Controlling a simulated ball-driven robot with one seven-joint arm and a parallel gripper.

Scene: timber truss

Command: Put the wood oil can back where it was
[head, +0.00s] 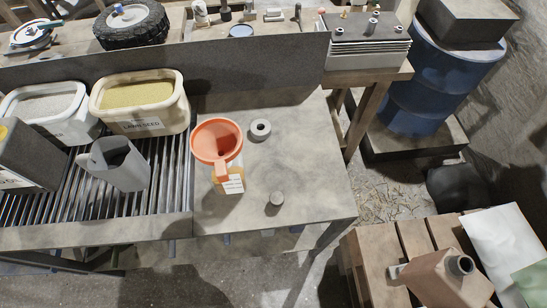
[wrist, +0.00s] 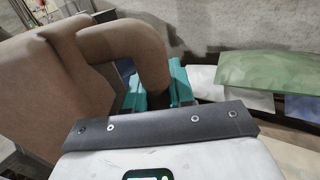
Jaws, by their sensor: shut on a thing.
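A brown can (head: 435,278) with a dark round opening and a stubby light part at its left shows at the lower right of the head view, over a slatted wooden platform (head: 385,262). I take it as the wood oil can. In the wrist view a brown can (wrist: 60,85) with a thick curved handle fills the left side. My gripper's teal fingers (wrist: 156,92) are shut at the lower end of that handle, partly hidden behind it. I cannot make out my gripper in the head view. Whether the can touches the slats is unclear.
White and green bags (head: 500,240) lie right beside the can. The grey bench (head: 300,180) holds an orange funnel (head: 216,142) over a labelled container, a grey ring (head: 261,130) and a small cap (head: 276,198). A blue drum (head: 430,80) stands behind.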

